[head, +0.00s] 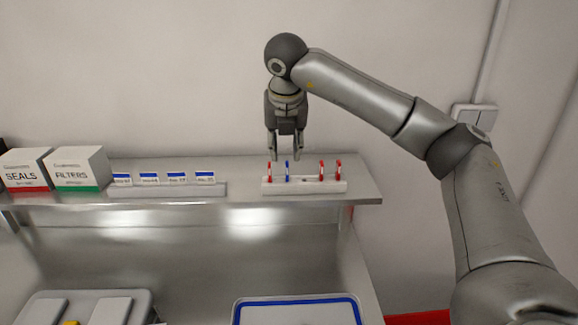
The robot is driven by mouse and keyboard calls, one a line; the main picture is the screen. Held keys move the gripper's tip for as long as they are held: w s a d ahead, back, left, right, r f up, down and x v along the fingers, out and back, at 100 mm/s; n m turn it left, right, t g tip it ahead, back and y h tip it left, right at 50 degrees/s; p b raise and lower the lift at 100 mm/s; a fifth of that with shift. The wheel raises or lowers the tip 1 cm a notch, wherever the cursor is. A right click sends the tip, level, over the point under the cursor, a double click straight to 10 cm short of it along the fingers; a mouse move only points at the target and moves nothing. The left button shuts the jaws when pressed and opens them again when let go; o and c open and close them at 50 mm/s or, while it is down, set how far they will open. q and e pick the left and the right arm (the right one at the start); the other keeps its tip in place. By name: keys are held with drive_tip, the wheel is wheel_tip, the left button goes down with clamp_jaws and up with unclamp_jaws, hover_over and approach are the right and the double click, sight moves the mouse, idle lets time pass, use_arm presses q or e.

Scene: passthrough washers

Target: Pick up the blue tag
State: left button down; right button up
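The blue tag (287,169) stands upright in a small white rack (304,187) on the metal shelf. Red tags stand in the same rack, one (269,171) just left of the blue tag and others (321,170) to its right. My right gripper (286,154) points down from above, its two fingers apart and empty. In the picture its fingertips end just above the top of the blue tag, one toward each side; I cannot tell the exact depth between them. My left gripper is not in view.
On the shelf (240,166), a row of blue-topped label cards (177,178) stands left of the rack. SEALS (27,171) and FILTERS (78,169) boxes stand farther left. Below are a blue-rimmed tray (298,301) and a grey container (142,299). The wall is close behind.

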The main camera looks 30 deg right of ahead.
sight(287, 163)
drive_tip(key=shift+x, duration=0.8)
drive_tip(key=p+x, duration=0.4)
drive_tip(key=x, duration=0.1)
drive_tip(key=shift+s+d, duration=0.2)
drive_tip(key=shift+d, duration=0.05)
drive_tip(key=shift+w+f, duration=0.1)
drive_tip(key=shift+f, duration=0.2)
clamp_jaws()
